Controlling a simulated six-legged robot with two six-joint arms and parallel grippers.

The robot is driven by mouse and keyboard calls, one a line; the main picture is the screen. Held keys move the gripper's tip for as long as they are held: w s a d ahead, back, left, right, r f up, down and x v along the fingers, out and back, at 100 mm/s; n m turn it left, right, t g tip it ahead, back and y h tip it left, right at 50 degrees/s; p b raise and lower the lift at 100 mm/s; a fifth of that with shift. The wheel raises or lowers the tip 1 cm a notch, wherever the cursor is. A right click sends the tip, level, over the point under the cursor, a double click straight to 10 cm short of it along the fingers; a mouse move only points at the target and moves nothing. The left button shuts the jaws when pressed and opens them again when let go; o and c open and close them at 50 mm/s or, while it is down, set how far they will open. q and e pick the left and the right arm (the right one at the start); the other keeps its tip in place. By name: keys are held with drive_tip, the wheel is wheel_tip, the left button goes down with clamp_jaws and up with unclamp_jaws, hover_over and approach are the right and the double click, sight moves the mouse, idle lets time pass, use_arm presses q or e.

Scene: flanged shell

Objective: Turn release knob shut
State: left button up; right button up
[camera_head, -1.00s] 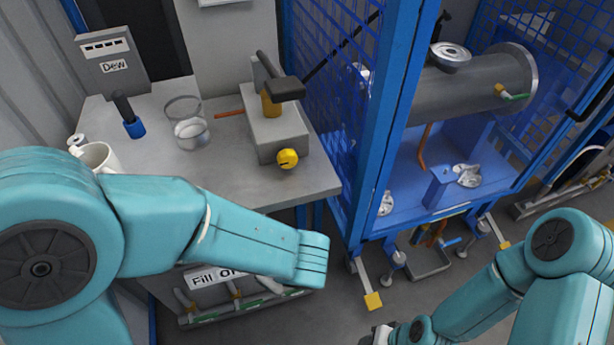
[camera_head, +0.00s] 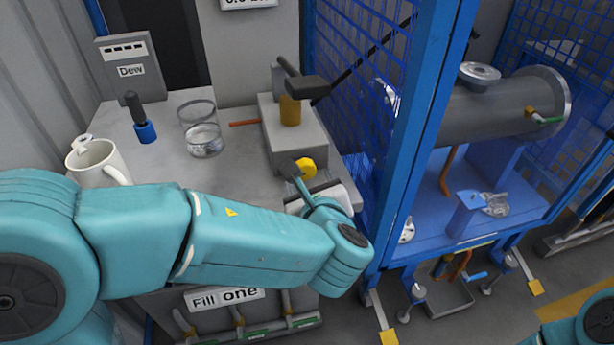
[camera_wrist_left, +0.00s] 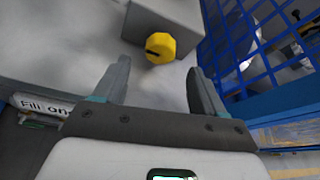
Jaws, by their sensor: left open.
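The yellow release knob (camera_head: 306,168) sits on the front of a grey block (camera_head: 297,135) on the bench. It also shows in the left wrist view (camera_wrist_left: 160,47), with a dark slot or mark on its face. My left gripper (camera_head: 292,172) is in front of the knob in the head view, partly covering it. In the left wrist view my left gripper (camera_wrist_left: 158,82) is open, its fingers apart and empty. The knob lies ahead of the fingertips, roughly between their lines and not gripped. My right gripper is out of view; only part of the right arm shows.
On the bench (camera_head: 180,110) stand a white mug (camera_head: 97,163), a glass beaker (camera_head: 203,138) and a blue-based dark-handled tool (camera_head: 145,131). A lever with a dark head (camera_head: 305,88) rises above the block. A blue mesh cage (camera_head: 420,150) with a grey cylinder (camera_head: 490,112) stands to the right.

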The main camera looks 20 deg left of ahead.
sight(306, 173)
use_arm(q)
drive_tip(key=x, duration=0.6)
drive_tip(key=shift+w+a+f+b, duration=0.1)
drive_tip(key=shift+w+f+b, duration=0.05)
drive_tip(key=shift+b, duration=0.15)
drive_tip(key=c, duration=1.1)
